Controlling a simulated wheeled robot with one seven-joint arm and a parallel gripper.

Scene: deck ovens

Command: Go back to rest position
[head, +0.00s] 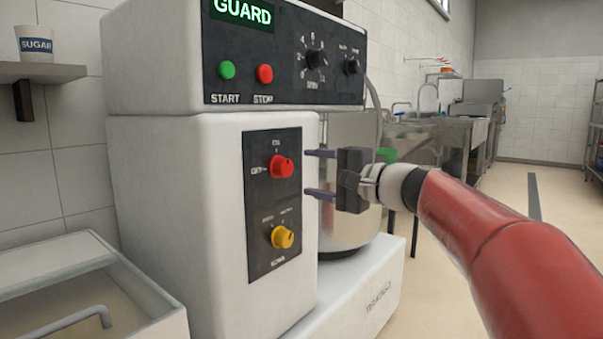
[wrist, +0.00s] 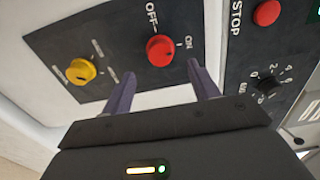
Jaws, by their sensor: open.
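My gripper (head: 320,173) is open and empty in the head view, held in front of the white mixer machine (head: 178,200). Its two purple fingers point left toward the side panel (head: 272,204). The red arm reaches in from the right. The panel carries a red knob (head: 281,167) above a yellow knob (head: 283,237). In the wrist view the fingers (wrist: 160,88) spread below the red knob (wrist: 160,50), with a gap between them. The yellow knob (wrist: 80,71) is to the left there. I cannot tell how far the fingertips are from the panel.
The upper panel has a green start button (head: 227,70), a red stop button (head: 265,74), dials and a lit GUARD display (head: 242,13). A steel bowl (head: 350,215) is behind my gripper. A white bin (head: 80,285) stands at lower left. Open floor (head: 520,200) lies to the right.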

